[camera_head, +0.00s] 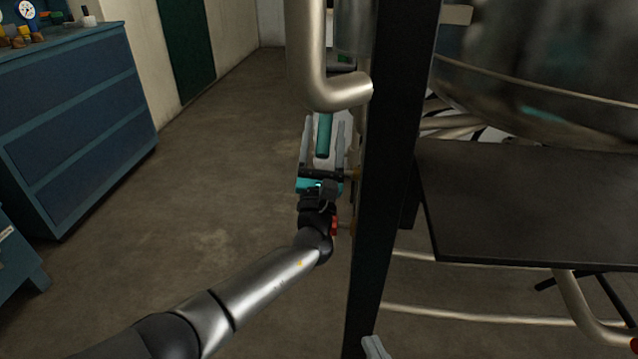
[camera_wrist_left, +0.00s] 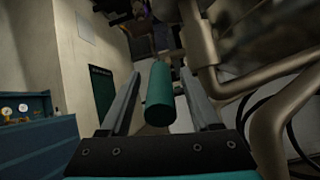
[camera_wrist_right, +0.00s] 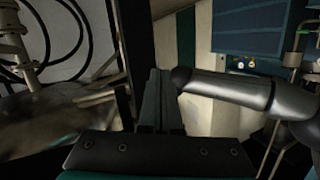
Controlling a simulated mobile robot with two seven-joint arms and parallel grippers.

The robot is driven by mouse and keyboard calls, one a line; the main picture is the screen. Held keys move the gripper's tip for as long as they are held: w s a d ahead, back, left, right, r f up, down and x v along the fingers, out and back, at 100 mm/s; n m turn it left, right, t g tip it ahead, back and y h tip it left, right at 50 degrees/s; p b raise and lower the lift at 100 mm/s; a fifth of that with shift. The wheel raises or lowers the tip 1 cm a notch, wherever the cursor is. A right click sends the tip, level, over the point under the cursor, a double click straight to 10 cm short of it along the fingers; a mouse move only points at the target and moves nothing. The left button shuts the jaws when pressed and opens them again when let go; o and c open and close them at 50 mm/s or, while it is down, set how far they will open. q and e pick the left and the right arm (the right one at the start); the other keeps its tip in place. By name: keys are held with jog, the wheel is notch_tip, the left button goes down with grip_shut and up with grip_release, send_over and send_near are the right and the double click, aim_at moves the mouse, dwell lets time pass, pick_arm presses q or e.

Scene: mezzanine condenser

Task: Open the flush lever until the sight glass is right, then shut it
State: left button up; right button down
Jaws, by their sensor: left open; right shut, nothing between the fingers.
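A teal cylindrical handle (camera_head: 324,135), which looks like the flush lever's grip, stands between the fingers of my left gripper (camera_head: 324,122). The left wrist view shows the handle (camera_wrist_left: 159,95) between the two spread fingers (camera_wrist_left: 160,100), with a gap on each side. My left gripper is open. My right gripper (camera_wrist_right: 158,85) is shut and empty in the right wrist view; a grey tip at the bottom of the head view (camera_head: 375,348) appears to be its fingers. I cannot make out the sight glass clearly; a small green patch (camera_head: 344,58) shows behind the pipe.
A thick bent metal pipe (camera_head: 330,92) hangs just beyond the left gripper. A dark upright post (camera_head: 385,180) stands close on its right. A dark shelf (camera_head: 530,205) and a large metal vessel (camera_head: 560,70) lie further right. A blue drawer cabinet (camera_head: 70,120) is far left, with clear floor between.

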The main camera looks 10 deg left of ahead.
pick_arm(q)
jog(key=p+v, duration=0.2)
jog(key=v, duration=1.1)
pick_arm(e)
jog(key=shift+d+f+g+h, duration=0.35)
jog(key=shift+d+g+h, duration=0.05)
jog(key=shift+d+g, duration=0.35)
jog(key=shift+d+f+g+h, duration=0.4)
jog(key=shift+d+g, duration=0.2)
jog(key=shift+g, duration=0.2)
jog(key=shift+d+f+g+h, duration=0.35)
jog(key=shift+d+g+h, duration=0.05)
jog(key=shift+d+g, duration=0.35)
pick_arm(q)
jog(key=shift+s, duration=0.1)
jog(key=shift+c, duration=0.3)
pick_arm(e)
jog(key=shift+a, duration=0.1)
